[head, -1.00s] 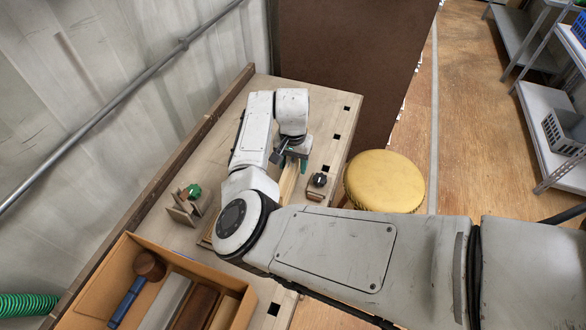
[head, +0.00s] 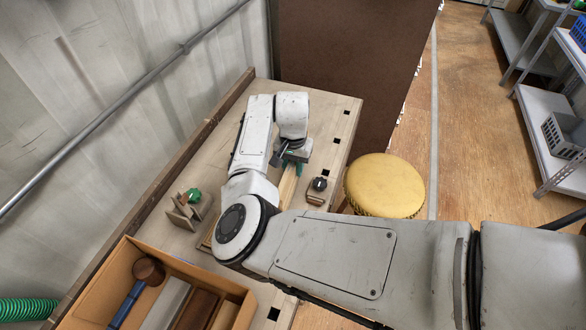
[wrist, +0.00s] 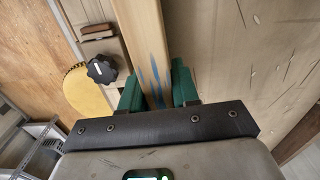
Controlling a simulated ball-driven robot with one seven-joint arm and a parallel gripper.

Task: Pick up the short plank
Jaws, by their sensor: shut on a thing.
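The short plank (wrist: 143,45) is a pale wooden board with blue marks near one end. In the wrist view my gripper (wrist: 158,88) is shut on it, with a green finger pad against each side at the blue-marked end. In the head view the plank (head: 287,186) lies along the workbench, partly hidden by my arm. My gripper (head: 292,166) is at its far end, pointing down. I cannot tell whether the plank touches the bench or is slightly raised.
A clamp with a black knob (head: 319,184) stands on the workbench (head: 325,110) right of the plank. A wooden piece with a green knob (head: 193,195) is at left. An orange-brown box (head: 110,262) with tools is at the near left. A yellow stool (head: 384,184) stands beside the bench.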

